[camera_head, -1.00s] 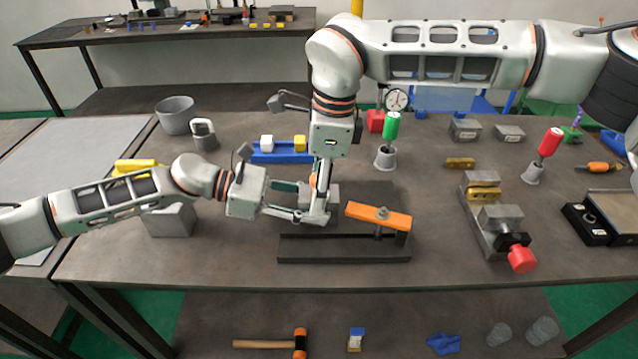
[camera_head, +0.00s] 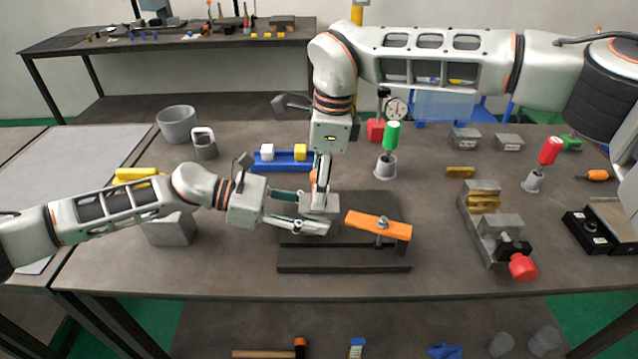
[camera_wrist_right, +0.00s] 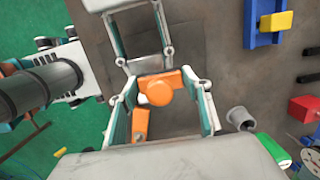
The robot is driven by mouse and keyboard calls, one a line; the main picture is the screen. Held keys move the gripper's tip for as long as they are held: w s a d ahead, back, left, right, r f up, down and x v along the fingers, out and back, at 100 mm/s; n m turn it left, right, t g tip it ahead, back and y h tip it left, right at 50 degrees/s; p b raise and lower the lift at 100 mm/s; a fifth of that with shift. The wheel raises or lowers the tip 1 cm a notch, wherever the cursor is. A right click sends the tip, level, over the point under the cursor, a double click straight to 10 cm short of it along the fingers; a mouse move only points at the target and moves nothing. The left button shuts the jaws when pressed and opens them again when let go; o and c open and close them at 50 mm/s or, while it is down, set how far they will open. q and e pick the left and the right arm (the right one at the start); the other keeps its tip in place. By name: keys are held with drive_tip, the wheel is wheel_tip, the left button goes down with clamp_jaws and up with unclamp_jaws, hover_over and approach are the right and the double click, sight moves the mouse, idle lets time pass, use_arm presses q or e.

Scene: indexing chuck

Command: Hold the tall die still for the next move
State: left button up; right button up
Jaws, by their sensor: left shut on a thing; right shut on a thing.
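The tall die seems to be the grey block (camera_head: 321,204) above the dark slotted fixture (camera_head: 342,265). My left gripper (camera_head: 312,211) reaches in from the left and is shut on it; its fingers cover part of the block. My right gripper (camera_head: 318,190) points down just above the block, its fingers close around an orange round-topped piece (camera_wrist_right: 156,89). Most of that piece is hidden in the head view. In the right wrist view my left gripper's fingers enter from the top. Whether the block touches the fixture is unclear.
An orange clamp bar (camera_head: 365,224) crosses the fixture's right part. A blue tray (camera_head: 283,163) with a white and a yellow block lies behind. A grey cup with a green-handled tool (camera_head: 392,135) stands behind right; a vise with a red knob (camera_head: 523,267) sits further right.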

use_arm(q)
drive_tip(key=shift+f, duration=0.3)
use_arm(e)
drive_tip(key=shift+r, duration=2.85)
drive_tip(key=shift+r, duration=1.5)
use_arm(q)
drive_tip(key=shift+a, duration=0.1)
drive_tip(key=o, duration=1.3)
drive_tip(key=shift+r, duration=0.1)
drive_tip(key=shift+r, duration=0.1)
